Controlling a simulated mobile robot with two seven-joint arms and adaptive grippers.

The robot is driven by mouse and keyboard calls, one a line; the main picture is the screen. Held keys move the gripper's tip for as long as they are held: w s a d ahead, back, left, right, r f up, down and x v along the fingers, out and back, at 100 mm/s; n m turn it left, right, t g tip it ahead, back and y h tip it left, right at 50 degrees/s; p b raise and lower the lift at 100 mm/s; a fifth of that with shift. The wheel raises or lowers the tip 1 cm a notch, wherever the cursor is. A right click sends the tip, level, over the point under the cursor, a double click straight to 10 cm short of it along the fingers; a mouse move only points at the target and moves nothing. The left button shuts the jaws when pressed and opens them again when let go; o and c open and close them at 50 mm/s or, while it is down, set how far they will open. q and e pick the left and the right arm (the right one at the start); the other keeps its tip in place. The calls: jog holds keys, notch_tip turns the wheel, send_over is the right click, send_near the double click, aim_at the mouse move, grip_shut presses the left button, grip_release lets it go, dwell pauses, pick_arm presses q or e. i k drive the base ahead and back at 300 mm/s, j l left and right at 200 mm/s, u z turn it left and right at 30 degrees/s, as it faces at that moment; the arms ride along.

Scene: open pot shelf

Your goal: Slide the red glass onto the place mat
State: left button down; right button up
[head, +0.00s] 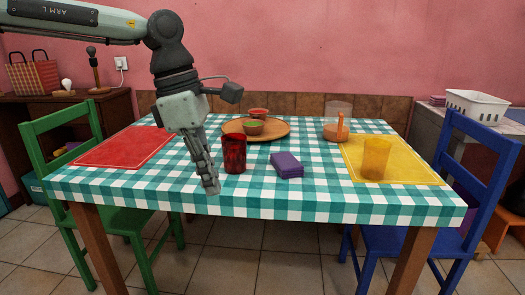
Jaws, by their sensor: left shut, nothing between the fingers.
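The red glass (235,154) stands upright on the checked tablecloth, right of my left gripper. My left gripper (211,188) points down with its fingers shut and empty, just left of the glass and a little nearer the front edge. Whether it touches the glass I cannot tell. A red place mat (122,147) lies at the left of the table, bare. A yellow place mat (405,168) lies at the right with a yellow glass (375,158) standing on it. My right gripper does not show.
A purple folded cloth (287,165) lies right of the red glass. Behind are a round wooden tray (277,131) with small bowls and a clear container (337,118). A green chair (60,140) and a blue chair (475,150) flank the table (330,205).

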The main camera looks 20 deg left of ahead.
aim_at(234, 145)
jog(key=i, duration=1.05)
